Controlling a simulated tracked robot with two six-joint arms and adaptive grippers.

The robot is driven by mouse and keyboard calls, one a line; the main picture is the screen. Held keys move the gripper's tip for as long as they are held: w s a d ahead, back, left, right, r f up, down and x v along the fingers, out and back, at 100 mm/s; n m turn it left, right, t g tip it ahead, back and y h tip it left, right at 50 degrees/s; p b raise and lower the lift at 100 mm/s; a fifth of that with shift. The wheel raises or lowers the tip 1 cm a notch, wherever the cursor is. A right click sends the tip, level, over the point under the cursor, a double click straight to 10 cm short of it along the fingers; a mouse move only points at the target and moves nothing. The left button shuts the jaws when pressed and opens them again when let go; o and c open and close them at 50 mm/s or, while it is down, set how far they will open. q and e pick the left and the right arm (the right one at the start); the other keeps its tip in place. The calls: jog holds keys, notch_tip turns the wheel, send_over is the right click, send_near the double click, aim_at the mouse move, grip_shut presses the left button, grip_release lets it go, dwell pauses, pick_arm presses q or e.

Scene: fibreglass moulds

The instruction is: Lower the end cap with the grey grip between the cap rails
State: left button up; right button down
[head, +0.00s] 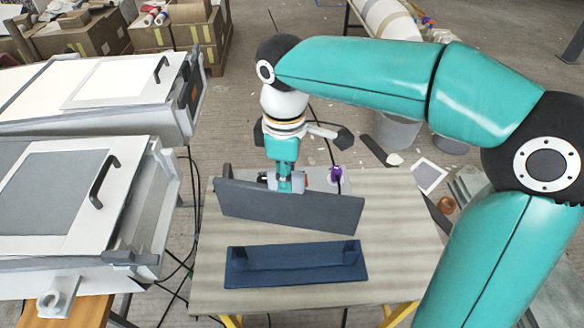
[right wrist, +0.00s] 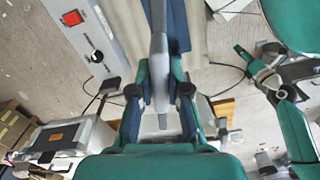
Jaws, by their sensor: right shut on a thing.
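The end cap (head: 325,210) is a long dark grey panel. It hangs upright and slightly slanted over the table, its lower edge just behind the cap rails in the head view. My right gripper (head: 287,183) is shut on the grey grip at its back; fingers and arm hide most of the grip. In the right wrist view the right gripper (right wrist: 160,95) closes on a narrow grey piece (right wrist: 160,55). The cap rails (head: 295,265) form a dark blue base with raised ends, lying on the table in front of the cap. My left gripper is not in view.
The table (head: 400,225) is clear around the cap rails. Grey mould units with black handles (head: 103,180) stand at left. Cables run between them and the table. A grey panel with a red switch (right wrist: 72,18) shows in the right wrist view. Boxes (head: 85,35) stand behind.

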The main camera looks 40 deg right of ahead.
aim_at(297, 210)
jog(key=f+n, duration=0.1)
jog(key=f+n+p, duration=0.1)
jog(key=shift+s+f+n, duration=0.1)
jog(key=shift+s+n, duration=0.2)
jog(key=shift+s+d+f+p, duration=0.2)
jog(key=shift+s+f+p, duration=0.2)
jog(key=shift+p, duration=0.2)
jog(key=shift+s+d+f, duration=0.1)
jog(key=shift+s+f, duration=0.05)
jog(key=shift+s, duration=0.05)
jog(key=shift+s+d+p, duration=0.1)
jog(key=shift+d+p, duration=0.15)
jog(key=shift+p, duration=0.25)
jog(key=shift+f+b, duration=2.35)
jog(key=shift+f, duration=0.6)
jog(key=shift+f+b, duration=3.05)
jog(key=shift+f, duration=1)
jog(key=c, duration=1.1)
grip_release()
jog(key=shift+o, duration=0.2)
jog(key=shift+r, duration=0.1)
